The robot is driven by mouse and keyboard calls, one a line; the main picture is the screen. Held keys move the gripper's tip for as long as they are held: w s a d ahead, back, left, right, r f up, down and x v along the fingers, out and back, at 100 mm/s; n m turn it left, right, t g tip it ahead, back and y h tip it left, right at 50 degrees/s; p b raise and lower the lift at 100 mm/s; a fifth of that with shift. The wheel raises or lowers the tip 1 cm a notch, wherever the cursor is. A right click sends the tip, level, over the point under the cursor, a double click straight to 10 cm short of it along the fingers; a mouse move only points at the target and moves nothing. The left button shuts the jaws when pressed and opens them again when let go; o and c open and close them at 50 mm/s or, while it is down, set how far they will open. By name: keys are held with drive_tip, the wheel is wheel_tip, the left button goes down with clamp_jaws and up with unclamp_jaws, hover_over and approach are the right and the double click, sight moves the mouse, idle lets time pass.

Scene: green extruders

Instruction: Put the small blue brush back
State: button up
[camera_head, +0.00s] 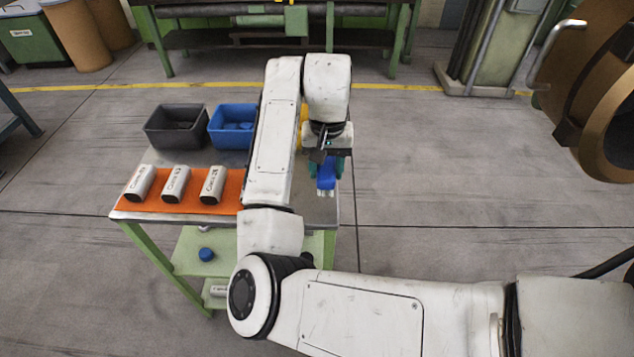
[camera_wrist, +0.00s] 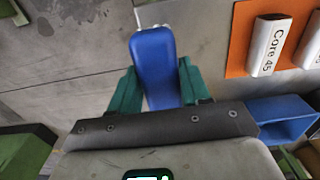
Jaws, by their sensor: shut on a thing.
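My gripper (camera_head: 326,166) is shut on the small blue brush (camera_head: 326,180) near the right end of the metal-topped table (camera_head: 282,216). In the wrist view the blue brush (camera_wrist: 155,55) points away from me between the green fingers of my gripper (camera_wrist: 157,88). Pale bristles show at its far end. I cannot tell whether the brush touches anything below. A blue bin (camera_head: 215,127) with blue things in it stands at the back of the table, left of my arm. A dark grey bin (camera_head: 152,134) stands beside it.
Several white-grey cores (camera_head: 175,183) lie on an orange mat (camera_head: 225,205) at the table's front left. My arm hides part of the table and most of a yellow thing (camera_head: 304,113). A blue round object (camera_head: 206,254) is on the lower shelf.

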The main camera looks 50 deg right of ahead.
sight(318, 171)
drive_tip(key=w+f, duration=0.1)
drive_tip(key=w+d+f, duration=0.1)
drive_tip(key=f, duration=0.1)
drive_tip(key=w+f, duration=0.1)
drive_tip(key=f, duration=0.1)
drive_tip(key=shift+w+d, duration=0.3)
drive_tip(key=shift+w, duration=0.05)
drive_tip(key=shift+w+d+f+p, duration=0.15)
drive_tip(key=shift+f+p, duration=0.15)
drive_tip(key=shift+f, duration=0.65)
drive_tip(key=shift+w+a+f+p, duration=0.1)
drive_tip(key=shift+f+p, duration=0.15)
drive_tip(key=shift+f, duration=0.7)
drive_tip(key=o, duration=1.1)
drive_tip(key=shift+f, duration=0.1)
wheel_tip(318, 171, up, 12)
drive_tip(key=b, duration=0.1)
